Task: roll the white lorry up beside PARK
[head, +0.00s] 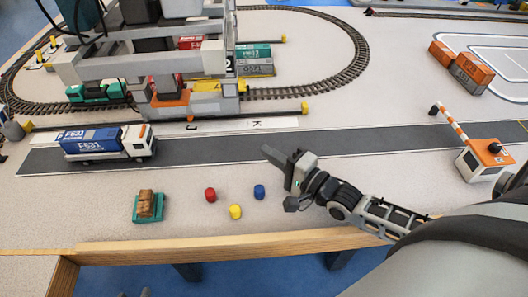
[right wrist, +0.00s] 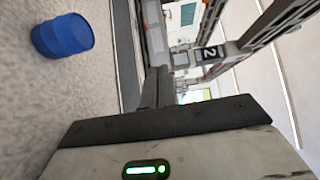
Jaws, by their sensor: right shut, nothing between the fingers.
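The white lorry (head: 138,142) stands on the dark road strip (head: 230,140) at the left in the head view, cab facing right, carrying a blue container (head: 90,142) marked F.631. A white strip (head: 280,123) runs along the road's far edge; a K-like letter shows on it, and I cannot read the whole word PARK. My right gripper (head: 268,152) is shut and empty above the road, well right of the lorry and apart from it. Its fingers also show in the right wrist view (right wrist: 157,88).
A gantry crane (head: 145,66) stands behind the road, beside looped railway track. Red (head: 210,194), yellow (head: 235,211) and blue (head: 259,191) barrels and a green pallet with boxes (head: 148,206) sit in front. A striped barrier (head: 452,122) stands at right. The road between lorry and gripper is clear.

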